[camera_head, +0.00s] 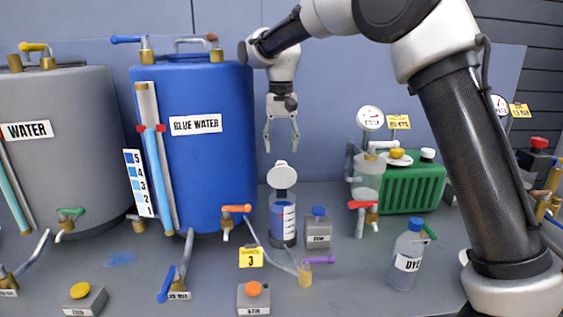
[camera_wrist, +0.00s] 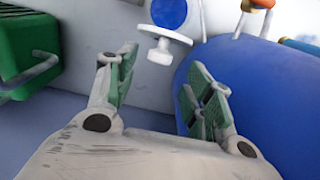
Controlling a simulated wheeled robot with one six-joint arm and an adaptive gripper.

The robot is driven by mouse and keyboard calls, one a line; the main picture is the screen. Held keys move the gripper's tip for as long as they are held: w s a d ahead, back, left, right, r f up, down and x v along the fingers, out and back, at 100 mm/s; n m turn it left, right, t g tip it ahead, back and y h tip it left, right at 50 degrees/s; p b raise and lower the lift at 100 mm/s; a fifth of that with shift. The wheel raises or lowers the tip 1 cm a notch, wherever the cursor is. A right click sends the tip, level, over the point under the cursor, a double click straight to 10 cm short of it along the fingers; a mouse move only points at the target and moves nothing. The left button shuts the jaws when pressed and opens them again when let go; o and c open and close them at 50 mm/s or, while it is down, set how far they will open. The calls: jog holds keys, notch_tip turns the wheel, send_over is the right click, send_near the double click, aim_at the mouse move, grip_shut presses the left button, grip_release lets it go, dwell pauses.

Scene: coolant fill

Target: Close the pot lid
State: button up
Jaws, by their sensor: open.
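The pot (camera_head: 283,222) is a small clear vessel with white level marks and blue liquid, standing on the bench right of the blue tank. Its white round lid (camera_head: 282,176) stands tilted up above the rim, open. In the wrist view the pot's blue opening (camera_wrist: 169,12) shows at the top, with the white lid (camera_wrist: 161,52) and its knob beside it. My gripper (camera_head: 281,136) points down above the lid, apart from it. Its fingers are open and empty; in the wrist view they (camera_wrist: 158,85) spread on either side below the lid.
The blue water tank (camera_head: 195,165) stands close left of the pot. A blue-button box (camera_head: 318,232) is right of it, and a green ribbed unit (camera_head: 412,188) farther right. A dye bottle (camera_head: 407,258) stands at the front right. Hoses and a purple-handled valve (camera_head: 306,274) lie in front.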

aim_at(282, 173)
notch_tip(282, 173, down, 6)
jog(key=shift+r, duration=0.1)
grip_shut()
dwell(0.4)
